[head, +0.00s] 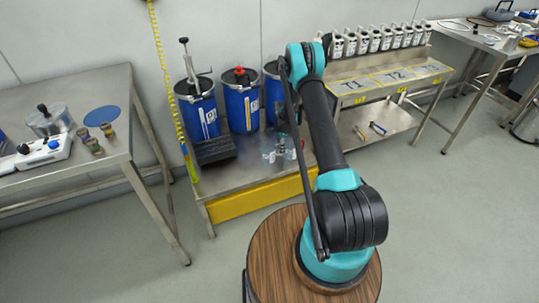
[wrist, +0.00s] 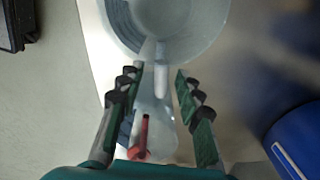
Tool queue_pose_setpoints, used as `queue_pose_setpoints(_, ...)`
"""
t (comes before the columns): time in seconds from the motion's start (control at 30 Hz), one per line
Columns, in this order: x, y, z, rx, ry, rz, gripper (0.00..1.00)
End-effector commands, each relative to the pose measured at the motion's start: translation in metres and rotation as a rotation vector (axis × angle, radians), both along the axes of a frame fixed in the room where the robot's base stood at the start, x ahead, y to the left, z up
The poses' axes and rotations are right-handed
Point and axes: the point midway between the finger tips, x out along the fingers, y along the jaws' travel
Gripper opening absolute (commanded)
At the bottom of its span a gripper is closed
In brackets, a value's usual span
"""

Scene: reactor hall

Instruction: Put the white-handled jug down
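The jug (wrist: 172,22) is at the top of the wrist view, a round grey vessel seen from above and cut off by the frame's top edge. Its white handle (wrist: 161,78) points down the picture toward my gripper (wrist: 156,76). My gripper's two fingers stand apart, one on each side of the handle, with a gap showing on both sides. The jug seems to rest on a surface, but its base is hidden. In the head view my arm covers much of this area and I cannot make out the jug clearly.
Blue drums (head: 241,108) stand along the back of the low metal bench with a yellow front (head: 262,196). A red item (wrist: 142,135) shows between my fingers. A steel table (head: 75,172) stands at left; open floor lies between.

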Motion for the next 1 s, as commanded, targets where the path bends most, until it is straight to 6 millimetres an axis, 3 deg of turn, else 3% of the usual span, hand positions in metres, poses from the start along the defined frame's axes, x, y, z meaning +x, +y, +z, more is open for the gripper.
queue_pose_setpoints(0.17, -0.0001, 0.0001, 0.0000, 0.000, 0.000, 0.000, 0.35)
queue_pose_setpoints(0.47, -0.0001, 0.0000, 0.0002, 0.000, 0.000, 0.000, 0.00)
queue_pose_setpoints(1.0, -0.0001, 0.0001, 0.0028, 0.000, 0.000, 0.000, 0.00)
